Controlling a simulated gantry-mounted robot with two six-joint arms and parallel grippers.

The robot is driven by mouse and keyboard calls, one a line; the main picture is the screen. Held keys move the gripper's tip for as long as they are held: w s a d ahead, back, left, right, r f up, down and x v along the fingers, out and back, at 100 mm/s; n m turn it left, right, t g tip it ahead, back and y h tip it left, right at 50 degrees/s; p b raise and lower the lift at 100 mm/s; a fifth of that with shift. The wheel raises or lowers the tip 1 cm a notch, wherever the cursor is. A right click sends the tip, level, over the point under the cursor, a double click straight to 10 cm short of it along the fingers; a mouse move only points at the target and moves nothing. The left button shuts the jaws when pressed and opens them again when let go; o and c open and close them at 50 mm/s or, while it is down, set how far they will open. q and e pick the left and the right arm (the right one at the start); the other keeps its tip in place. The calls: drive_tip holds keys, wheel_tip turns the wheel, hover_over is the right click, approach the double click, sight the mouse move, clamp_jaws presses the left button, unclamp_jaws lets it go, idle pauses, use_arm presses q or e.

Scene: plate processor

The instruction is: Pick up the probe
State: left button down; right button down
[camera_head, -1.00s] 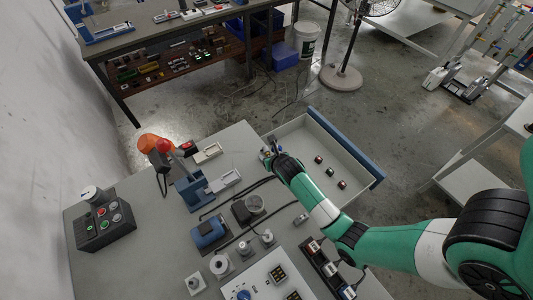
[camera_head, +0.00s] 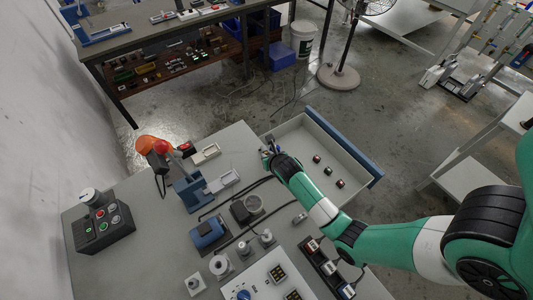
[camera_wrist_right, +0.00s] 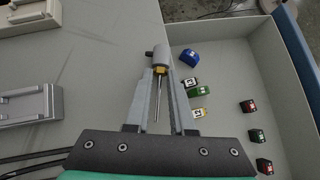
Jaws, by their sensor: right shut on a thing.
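The probe (camera_wrist_right: 159,62) shows in the right wrist view as a grey cylindrical body with a yellow band and a thin metal needle. The needle points back toward my wrist. My right gripper (camera_wrist_right: 159,77) is shut on the probe, with a finger on each side of it near the yellow band. In the head view my right gripper (camera_head: 268,151) is over the left edge of the open drawer, and the probe is too small to make out there. My left gripper is not in view.
The open drawer (camera_head: 346,145) holds several small coloured blocks (camera_wrist_right: 197,90). A blue press (camera_head: 189,192), a motor-like unit (camera_head: 247,208) and a button box (camera_head: 102,228) stand on the grey table. An orange object (camera_head: 150,142) is near the table's back left.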

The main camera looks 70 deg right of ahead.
drive_tip(key=shift+r, duration=0.5)
wheel_tip(320, 180, up, 3)
drive_tip(key=p, duration=0.2)
drive_tip(key=shift+s+r+p, duration=0.1)
drive_tip(key=shift+s+p, duration=0.05)
drive_tip(key=shift+p, duration=0.2)
drive_tip(key=s+a+r+p, duration=0.6)
drive_tip(key=s+r+p, duration=0.1)
drive_tip(key=s, duration=0.5)
drive_tip(key=shift+s+r+p, duration=0.15)
drive_tip(key=shift+r+p, duration=0.2)
drive_tip(key=shift+r, duration=0.5)
drive_tip(key=shift+a, duration=0.1)
